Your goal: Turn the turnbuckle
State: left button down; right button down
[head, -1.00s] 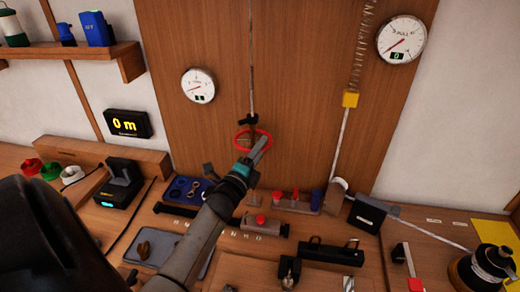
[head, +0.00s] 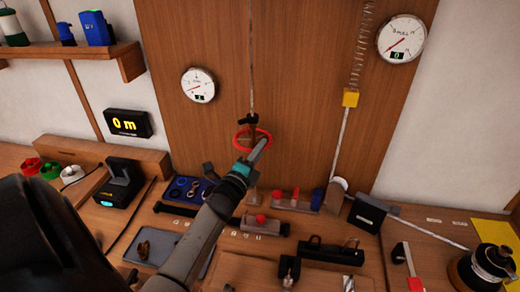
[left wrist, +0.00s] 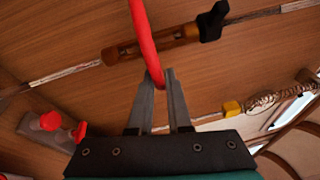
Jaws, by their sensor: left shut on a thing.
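The turnbuckle hangs on a vertical line against the wooden board. Its brass-brown body (left wrist: 150,45) and black end piece (left wrist: 212,20) show in the left wrist view. A red ring (head: 240,147) surrounds the body like a handwheel; it also shows in the left wrist view (left wrist: 140,30). My left gripper (head: 263,146) is at the right front of the ring. In the left wrist view its fingers (left wrist: 157,80) are shut on the ring's rim. In the head view the gripper hides part of the turnbuckle's lower end. My right gripper is not in view.
A round gauge (head: 199,85) is left of the line. A spring with a yellow block (head: 350,98) and a second gauge (head: 401,39) are to the right. The bench below holds a blue tray (head: 180,181), red-knobbed blocks (head: 298,200) and a black-and-brass spool (head: 482,268).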

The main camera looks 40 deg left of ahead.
pick_arm(q)
jog(key=shift+r+m+h, duration=0.1)
jog(key=shift+m+h, duration=0.2)
jog(key=shift+s+a+m+h, duration=0.2)
jog(key=shift+m+h, duration=0.2)
jog(key=shift+h, duration=0.4)
jog(key=shift+s+a+m+t+h+b, duration=0.15)
jog(key=shift+s+m+t+h+b, duration=0.15)
jog(key=shift+m+h, duration=0.55)
jog(key=h, duration=0.1)
jog(key=m+h+b, duration=0.1)
jog(key=h+b, duration=0.1)
jog(key=shift+s+a+m+h, duration=0.25)
jog(key=shift+a+h, duration=0.05)
jog(key=shift+h, duration=0.05)
jog(key=shift+s+a+m+g+h+b, duration=0.1)
jog(key=shift+a+m+g+h+b, duration=0.1)
jog(key=shift+m+h+b, duration=0.3)
jog(key=shift+s+a+m+g+h+b, duration=0.1)
jog(key=shift+m+g+h+b, duration=0.15)
jog(key=shift+h+b, duration=0.45)
jog(key=shift+r, duration=0.1)
jog(key=c, duration=0.9)
grip_release()
